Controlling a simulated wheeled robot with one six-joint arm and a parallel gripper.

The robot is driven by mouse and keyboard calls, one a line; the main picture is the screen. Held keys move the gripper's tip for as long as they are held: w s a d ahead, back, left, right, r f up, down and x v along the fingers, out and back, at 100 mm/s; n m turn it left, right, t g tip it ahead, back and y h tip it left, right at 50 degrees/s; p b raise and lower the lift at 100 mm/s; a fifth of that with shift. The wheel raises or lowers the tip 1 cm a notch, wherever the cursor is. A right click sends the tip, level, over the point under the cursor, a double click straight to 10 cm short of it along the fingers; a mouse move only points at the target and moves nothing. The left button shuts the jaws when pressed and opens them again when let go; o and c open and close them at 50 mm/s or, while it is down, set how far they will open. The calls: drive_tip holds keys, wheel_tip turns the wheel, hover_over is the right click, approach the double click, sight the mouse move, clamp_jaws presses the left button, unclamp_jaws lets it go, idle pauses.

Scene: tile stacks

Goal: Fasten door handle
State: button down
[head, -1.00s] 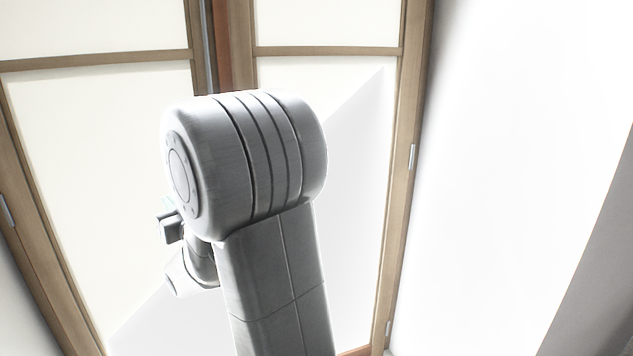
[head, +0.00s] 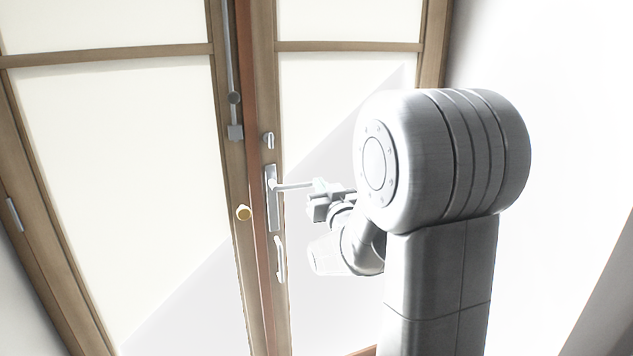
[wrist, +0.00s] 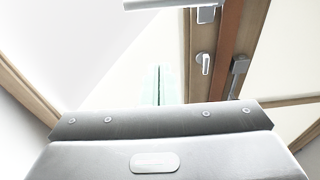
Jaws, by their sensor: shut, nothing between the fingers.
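The silver lever handle (head: 292,186) sticks out level to the right from its plate (head: 272,205) on the right door leaf. In the wrist view, part of the lever (wrist: 160,4) shows at the top edge. My gripper (head: 318,187) is at the free end of the lever, with its tips close to it; I cannot tell if they touch. In the wrist view, my pale green fingertips (wrist: 163,84) are together, with nothing between them. A small thumb-turn (head: 268,141) sits above the lever plate; it also shows in the wrist view (wrist: 204,63).
A white pull handle (head: 279,260) is below the lever plate. A white wall (head: 560,120) stands at right. My arm covers part of the right leaf.

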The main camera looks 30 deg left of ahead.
drive_tip(key=shift+a, duration=0.1)
drive_tip(key=r+p, duration=0.1)
drive_tip(key=p, duration=0.2)
hover_over(308, 183)
drive_tip(key=shift+s+d+f, duration=0.15)
drive_tip(key=shift+s+f, duration=0.1)
drive_tip(key=shift+f, duration=0.35)
drive_tip(key=shift+s+d+f, duration=0.15)
drive_tip(key=shift+s+f, duration=0.1)
drive_tip(key=shift+f, duration=0.35)
drive_tip(key=shift+s+d+f, duration=0.15)
drive_tip(key=shift+s+f, duration=0.1)
drive_tip(key=shift+f, duration=0.35)
drive_tip(key=shift+f+b, duration=0.1)
drive_tip(key=shift+b, duration=0.3)
drive_tip(key=shift+f+b, duration=0.15)
drive_tip(key=shift+b, duration=0.15)
drive_tip(key=shift+m, duration=0.3)
